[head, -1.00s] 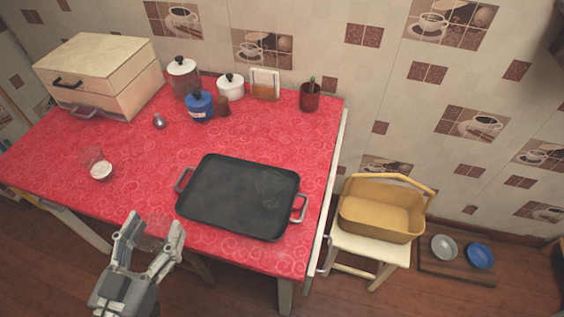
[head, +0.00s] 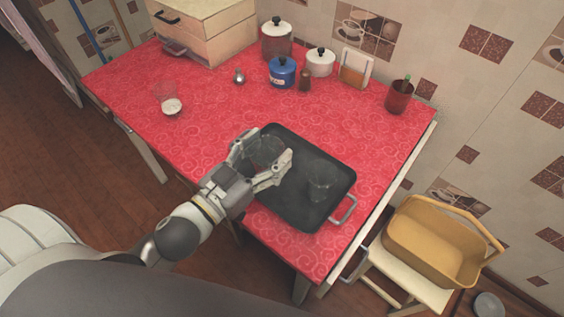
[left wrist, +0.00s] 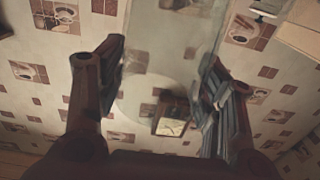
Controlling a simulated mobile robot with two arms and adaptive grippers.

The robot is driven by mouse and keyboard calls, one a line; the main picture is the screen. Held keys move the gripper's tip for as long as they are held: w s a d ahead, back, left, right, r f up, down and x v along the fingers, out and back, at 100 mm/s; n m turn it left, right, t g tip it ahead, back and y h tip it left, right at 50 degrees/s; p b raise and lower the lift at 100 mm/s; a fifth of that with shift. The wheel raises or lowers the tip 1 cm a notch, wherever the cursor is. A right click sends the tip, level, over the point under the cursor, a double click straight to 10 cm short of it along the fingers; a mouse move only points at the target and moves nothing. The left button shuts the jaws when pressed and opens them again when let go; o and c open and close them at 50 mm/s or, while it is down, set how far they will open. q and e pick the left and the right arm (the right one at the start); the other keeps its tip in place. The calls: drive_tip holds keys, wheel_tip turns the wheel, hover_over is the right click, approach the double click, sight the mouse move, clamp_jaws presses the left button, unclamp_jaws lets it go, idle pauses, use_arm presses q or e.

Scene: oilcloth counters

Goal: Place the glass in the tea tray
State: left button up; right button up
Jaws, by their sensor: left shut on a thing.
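The tea tray (head: 308,150) is a dark rectangular tray with grey handles on the red-covered table. My left gripper (head: 266,150) is shut on a clear glass (head: 264,152), which appears over the tray's left part. I cannot tell whether the held glass touches the tray. In the left wrist view the glass (left wrist: 172,62) shows between the two fingers. Another clear glass (head: 321,182) stands upright on the right part of the tray. My right gripper is not in view.
A glass with white contents (head: 171,106) stands at the table's left. A yellow basket (head: 435,245) sits on a stool at right.

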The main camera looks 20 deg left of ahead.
use_arm(q)
drive_tip(key=shift+w+d+f+b, duration=0.25)
drive_tip(key=shift+w+f, duration=0.55)
drive_tip(key=shift+f, duration=0.7)
drive_tip(key=shift+w+d+f+b, duration=0.3)
drive_tip(key=shift+w+f, duration=0.55)
drive_tip(key=shift+f, duration=0.6)
drive_tip(key=shift+w+d+f+b, duration=0.25)
drive_tip(key=shift+w+f, duration=0.55)
drive_tip(key=shift+f, duration=0.7)
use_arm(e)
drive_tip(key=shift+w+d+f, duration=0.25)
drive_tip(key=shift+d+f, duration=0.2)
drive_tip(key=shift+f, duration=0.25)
use_arm(q)
drive_tip(key=shift+a, duration=0.1)
drive_tip(key=shift+f, duration=0.2)
drive_tip(key=o, duration=1.2)
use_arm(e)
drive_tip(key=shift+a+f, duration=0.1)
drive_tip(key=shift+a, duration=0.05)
use_arm(q)
drive_tip(key=shift+s+r, duration=0.1)
drive_tip(key=shift+r, duration=0.1)
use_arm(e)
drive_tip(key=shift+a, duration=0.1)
